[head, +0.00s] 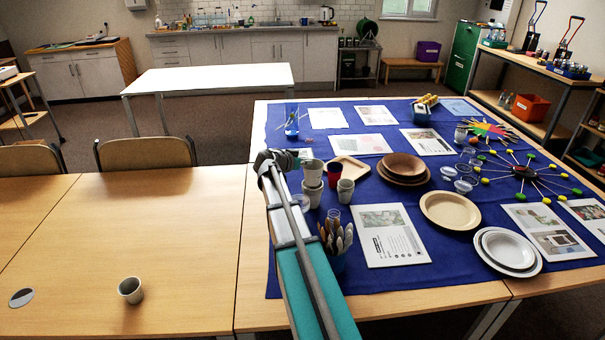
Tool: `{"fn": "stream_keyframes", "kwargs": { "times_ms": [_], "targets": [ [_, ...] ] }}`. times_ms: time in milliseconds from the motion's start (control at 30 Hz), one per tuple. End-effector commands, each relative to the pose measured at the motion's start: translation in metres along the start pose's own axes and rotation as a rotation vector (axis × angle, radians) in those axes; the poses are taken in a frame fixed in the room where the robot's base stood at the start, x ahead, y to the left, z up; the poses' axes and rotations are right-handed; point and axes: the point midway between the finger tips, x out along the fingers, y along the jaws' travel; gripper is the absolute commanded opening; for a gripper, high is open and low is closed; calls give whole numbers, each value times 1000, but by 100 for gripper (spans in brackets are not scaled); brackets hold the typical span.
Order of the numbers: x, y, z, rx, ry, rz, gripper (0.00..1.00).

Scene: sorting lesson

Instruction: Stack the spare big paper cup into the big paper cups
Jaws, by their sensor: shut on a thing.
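My gripper (293,161) is at the end of my arm, over the left part of the blue cloth. It appears shut on a pale big paper cup (312,174), though its fingertips are mostly hidden. This cup shows upright directly above another pale paper cup (313,197). I cannot tell whether it sits inside that cup or is just above it. Another pale paper cup (345,192) stands close by on the right. A further pale cup (130,290) stands alone on the bare wooden table at the left.
A red cup (334,173), a clear cup (333,216) and a holder of wooden cutlery (336,240) crowd the paper cups. Brown plates (405,164), a square tray (349,168) and printed sheets (390,236) lie to the right. The left table (170,235) is mostly clear.

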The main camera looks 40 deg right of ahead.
Motion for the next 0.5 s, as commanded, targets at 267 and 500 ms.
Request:
{"fn": "stream_keyframes", "kwargs": {
  "times_ms": [267,500],
  "targets": [
    [3,-2,2,0,0,1,0],
    [13,-9,17,0,0,1,0]
  ]
}}
